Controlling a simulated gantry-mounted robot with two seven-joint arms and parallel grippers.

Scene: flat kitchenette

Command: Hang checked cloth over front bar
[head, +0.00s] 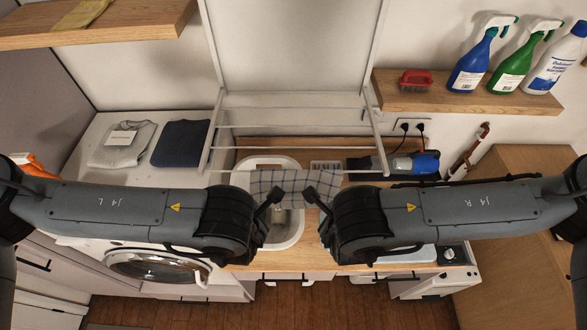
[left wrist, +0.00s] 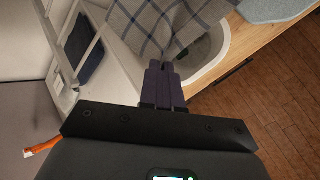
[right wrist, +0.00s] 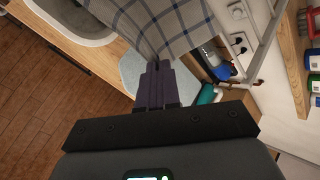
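The checked cloth (head: 295,181), grey-white with dark lines, is stretched between my two grippers above the sink. My left gripper (head: 278,193) is shut on one corner area, as the left wrist view (left wrist: 162,68) shows. My right gripper (head: 309,194) is shut on the other, as the right wrist view (right wrist: 155,70) shows. The cloth spreads away from both fingertips towards the wall. The white drying rack hangs folded out from the wall; its front bar (head: 228,173) runs just at the cloth's far edge in the head view. I cannot tell whether they touch.
The sink (head: 290,237) lies below the cloth. Folded grey (head: 122,144) and navy (head: 182,143) clothes lie at left. A blue tool (head: 425,162) lies behind my right arm. Spray bottles (head: 472,60) stand on the right shelf (head: 425,98).

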